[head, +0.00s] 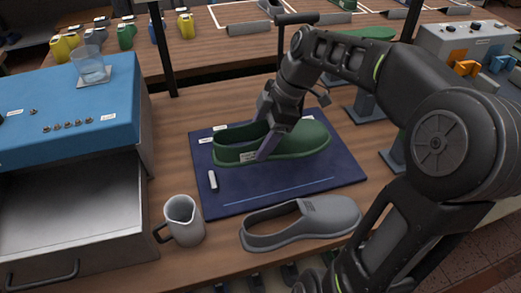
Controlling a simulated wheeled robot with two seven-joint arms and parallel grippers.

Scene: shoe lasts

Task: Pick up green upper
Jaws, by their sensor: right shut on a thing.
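The green upper (312,143) is a shoe-shaped piece with its open heel to the left and its toe to the right. It is at the dark blue mat (240,200) on the wooden table; I cannot tell whether it touches the mat. My right gripper (264,145) comes down from above and is shut on the side wall of the upper near its opening. One finger shows on the near side; the other is partly hidden. My left gripper is not in view.
A small white stick (213,180) lies on the mat. A blue cabinet (80,100) with an open drawer (70,205) stands left. A control box (465,50) stands back right.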

